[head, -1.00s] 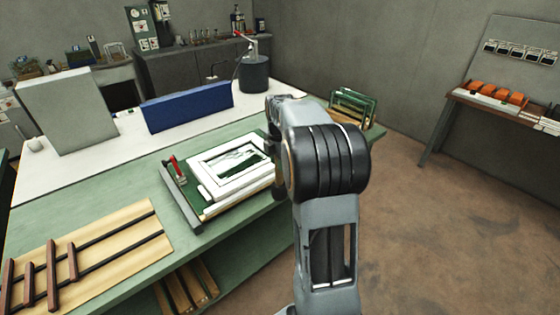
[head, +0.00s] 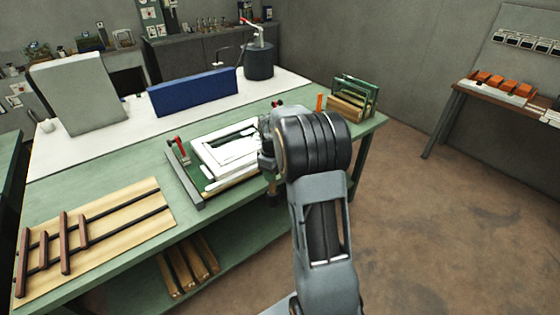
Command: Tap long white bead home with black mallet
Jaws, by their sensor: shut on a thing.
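A white frame (head: 207,157) lies on a green work board with a grey rail (head: 184,182) along its left side, on the green bench. A long white strip (head: 230,179), which looks like the long white bead, runs along the frame's near edge. I cannot tell how far it is seated. My gripper (head: 267,152) is at the frame's right side, largely hidden by my own wrist. It is shut on the black mallet, of which I can make out at most a dark bit below the wrist.
A red-handled clamp (head: 179,147) stands at the board's left. The floor at right is clear.

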